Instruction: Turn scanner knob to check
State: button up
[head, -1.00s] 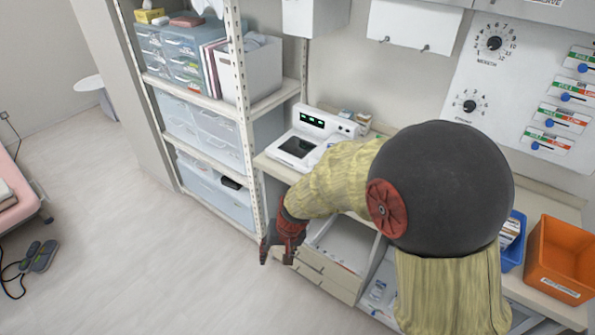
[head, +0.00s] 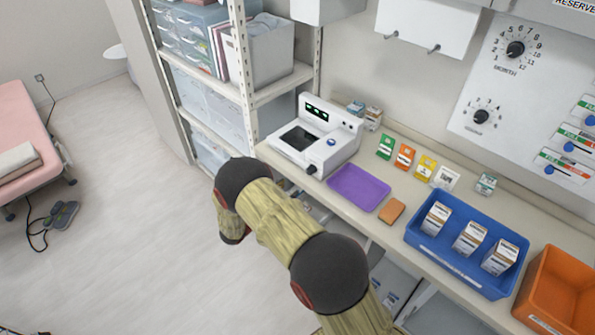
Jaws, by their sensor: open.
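The scanner (head: 350,137) is a white device with green lit displays and a dark square plate. It stands at the left end of the counter in the head view. A dark round knob (head: 312,170) sticks out low on its front face, and a small blue round part (head: 331,143) sits on its top. Any lettering by the knob is too small to read. My arm crosses the lower middle of the view, in front of the counter, and its bent black joint is left of and below the scanner. My gripper is hidden and does not show.
A purple tray (head: 358,187) and an orange-brown block (head: 391,211) lie right of the scanner on the counter (head: 405,185). Several small packets stand behind them. A blue bin (head: 450,262) with boxes and an orange bin (head: 560,295) are farther right. A shelf rack (head: 285,84) stands left.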

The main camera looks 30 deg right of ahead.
aim_at(308, 172)
notch_tip(308, 172, up, 5)
jog(key=s+d+h, duration=0.1)
jog(key=s+h, duration=0.1)
jog(key=h, duration=0.1)
jog(key=shift+m+g, duration=0.3)
jog(key=shift+g, duration=0.1)
jog(key=x, duration=0.8)
jog(key=shift+s+f+b, duration=0.1)
jog(key=shift+f+b, duration=0.2)
jog(key=shift+f, duration=0.05)
jog(key=c, duration=0.3)
jog(key=c, duration=0.8)
grip_shut()
